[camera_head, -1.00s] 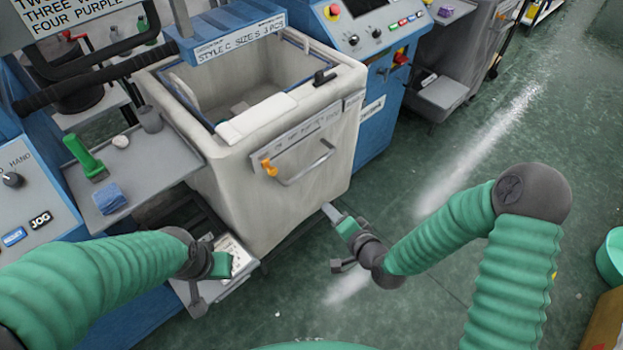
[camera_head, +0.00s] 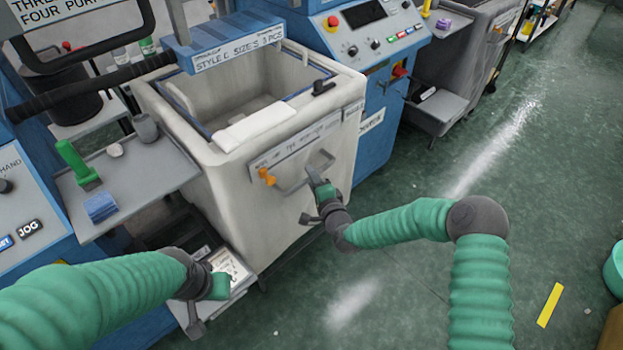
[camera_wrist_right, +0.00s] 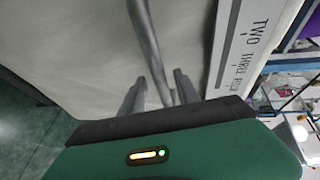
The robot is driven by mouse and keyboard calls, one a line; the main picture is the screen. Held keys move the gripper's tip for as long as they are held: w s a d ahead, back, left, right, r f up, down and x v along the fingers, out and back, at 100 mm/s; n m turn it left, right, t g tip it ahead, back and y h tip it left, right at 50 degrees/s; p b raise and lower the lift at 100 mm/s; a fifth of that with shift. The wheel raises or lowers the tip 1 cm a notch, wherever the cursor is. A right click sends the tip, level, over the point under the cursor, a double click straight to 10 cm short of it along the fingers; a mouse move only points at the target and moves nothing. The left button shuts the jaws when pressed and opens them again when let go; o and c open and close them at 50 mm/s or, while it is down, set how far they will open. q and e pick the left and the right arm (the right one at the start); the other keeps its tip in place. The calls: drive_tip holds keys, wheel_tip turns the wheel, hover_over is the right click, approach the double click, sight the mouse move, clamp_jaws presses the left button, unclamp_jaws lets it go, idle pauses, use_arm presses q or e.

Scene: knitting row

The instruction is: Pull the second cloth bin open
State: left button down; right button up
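A cream cloth bin (camera_head: 240,205) stands under a blue machine with a label reading "STYLE C". Its front has a grey bar handle (camera_head: 292,187), an orange clip (camera_head: 267,177) and a printed strip. My right gripper (camera_head: 314,180) is at the right part of this handle. In the right wrist view the handle bar (camera_wrist_right: 147,42) runs between the two fingers of my right gripper (camera_wrist_right: 158,88), which stand apart with visible gaps. My left gripper (camera_head: 208,308) is low at the left, by the papers below the bin; its finger opening is unclear.
A grey shelf (camera_head: 150,172) with a green-handled brush (camera_head: 78,165) and a blue block (camera_head: 101,207) juts out left of the bin. Another grey bin (camera_head: 480,50) stands farther back right. The green floor (camera_head: 420,290) in front is mostly clear.

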drive_tip(key=shift+w+a, duration=0.2)
drive_tip(key=shift+w, duration=0.2)
clamp_jaws()
drive_tip(key=shift+f, duration=0.1)
drive_tip(key=shift+s+f, duration=0.15)
idle(0.9)
